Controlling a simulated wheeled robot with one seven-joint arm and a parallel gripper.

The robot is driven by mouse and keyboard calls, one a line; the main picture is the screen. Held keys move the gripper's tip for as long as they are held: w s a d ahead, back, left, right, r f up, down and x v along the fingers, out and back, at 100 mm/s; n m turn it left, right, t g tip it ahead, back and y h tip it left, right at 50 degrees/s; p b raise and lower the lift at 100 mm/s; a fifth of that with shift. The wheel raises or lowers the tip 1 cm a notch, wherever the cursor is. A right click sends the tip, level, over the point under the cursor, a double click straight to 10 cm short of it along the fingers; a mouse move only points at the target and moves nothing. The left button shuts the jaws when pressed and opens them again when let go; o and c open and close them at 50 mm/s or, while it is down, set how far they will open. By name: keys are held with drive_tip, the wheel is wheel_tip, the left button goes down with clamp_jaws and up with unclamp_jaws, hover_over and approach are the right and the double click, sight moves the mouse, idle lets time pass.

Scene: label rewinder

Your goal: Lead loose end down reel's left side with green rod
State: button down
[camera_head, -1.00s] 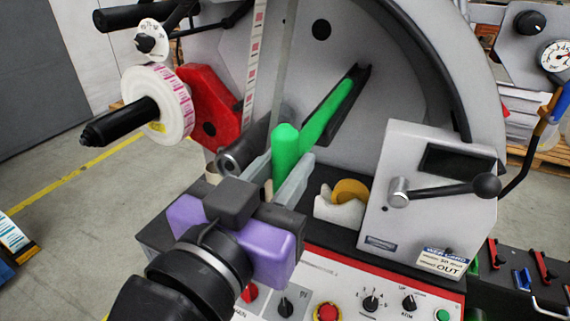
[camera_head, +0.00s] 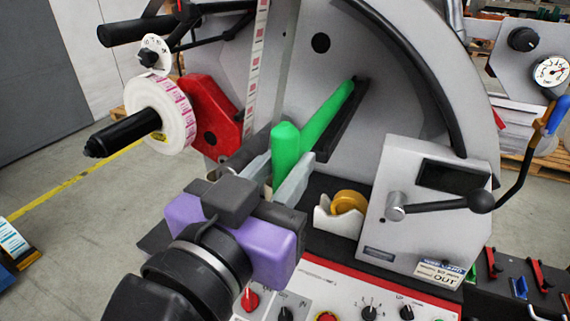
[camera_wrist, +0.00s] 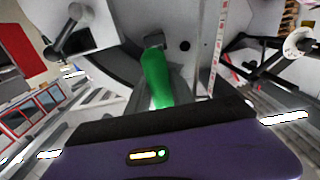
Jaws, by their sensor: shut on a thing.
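The green rod (camera_head: 330,107) is held in my gripper (camera_head: 277,176), its thick upright end between the two fingers. Its long part slants up and right, along the left edge of a black trough (camera_head: 345,122) on the grey panel. In the wrist view the rod (camera_wrist: 157,76) points away from the jaws. A printed label strip (camera_head: 258,70) hangs left of the rod, and a plain grey strip (camera_head: 283,65) hangs behind it; their lower ends are hidden. The label reel (camera_head: 173,117), white with pink print, sits on a black spindle at left, apart from my gripper.
A red bracket (camera_head: 208,108) stands between reel and strips. A yellow tape roll (camera_head: 349,202) sits in a white holder right of my gripper. A grey box with a crank lever (camera_head: 440,205) stands further right. A control panel (camera_head: 350,290) lies in front.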

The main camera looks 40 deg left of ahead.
drive_tip(key=shift+r, duration=0.15)
drive_tip(key=shift+r+p, duration=0.45)
drive_tip(key=shift+r, duration=0.05)
drive_tip(key=v, duration=2.7)
drive_tip(key=shift+a+p, duration=0.15)
drive_tip(key=shift+p, duration=0.2)
drive_tip(key=shift+s+f, duration=0.15)
idle(0.3)
